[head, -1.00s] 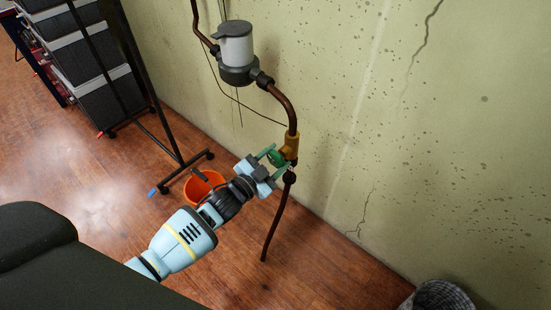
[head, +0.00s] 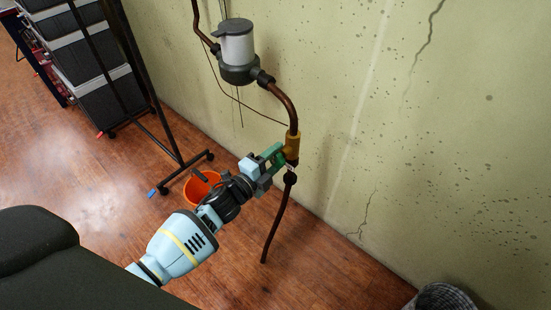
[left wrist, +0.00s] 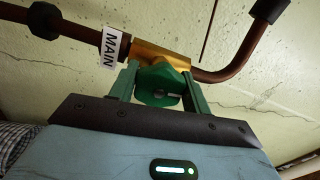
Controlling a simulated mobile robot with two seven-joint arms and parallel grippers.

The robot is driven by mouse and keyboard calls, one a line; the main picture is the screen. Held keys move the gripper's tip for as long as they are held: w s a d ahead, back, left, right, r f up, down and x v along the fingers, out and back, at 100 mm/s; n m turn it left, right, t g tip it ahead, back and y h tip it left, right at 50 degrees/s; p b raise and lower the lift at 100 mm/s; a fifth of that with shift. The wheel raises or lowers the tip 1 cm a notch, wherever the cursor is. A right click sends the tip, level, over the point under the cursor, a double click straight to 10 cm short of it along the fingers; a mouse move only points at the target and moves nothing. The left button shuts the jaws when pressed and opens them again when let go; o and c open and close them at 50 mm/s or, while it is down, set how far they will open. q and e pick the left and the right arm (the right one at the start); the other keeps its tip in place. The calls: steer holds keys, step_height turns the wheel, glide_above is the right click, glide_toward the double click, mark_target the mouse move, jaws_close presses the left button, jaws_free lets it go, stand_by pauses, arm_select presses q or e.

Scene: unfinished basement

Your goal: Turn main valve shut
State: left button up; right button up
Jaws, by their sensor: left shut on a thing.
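The main valve has a brass body (head: 292,146) on a brown pipe by the wall. In the left wrist view the brass body (left wrist: 150,50) sits beside a white tag reading MAIN (left wrist: 111,47). Its green handle (left wrist: 160,84) lies between the two green fingers of my left gripper (left wrist: 160,88), which is shut on it. In the head view my left gripper (head: 272,160) reaches the valve from the lower left and hides most of the handle. My right gripper is not in view.
A grey and white water meter (head: 237,48) sits on the pipe above the valve. An orange bucket (head: 200,186) stands on the floor behind my left wrist. A black rack (head: 150,110) and stacked bins (head: 88,70) stand at the upper left. A checkered basket-like thing (head: 444,297) is at lower right.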

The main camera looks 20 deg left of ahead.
mark_target(273, 160)
arm_select(q)
steer(key=shift+m, duration=0.7)
steer(key=o, duration=1)
steer(key=v, duration=0.6)
steer(key=shift+s, duration=0.2)
steer(key=shift+s+a, duration=0.25)
steer(key=shift+s, duration=0.45)
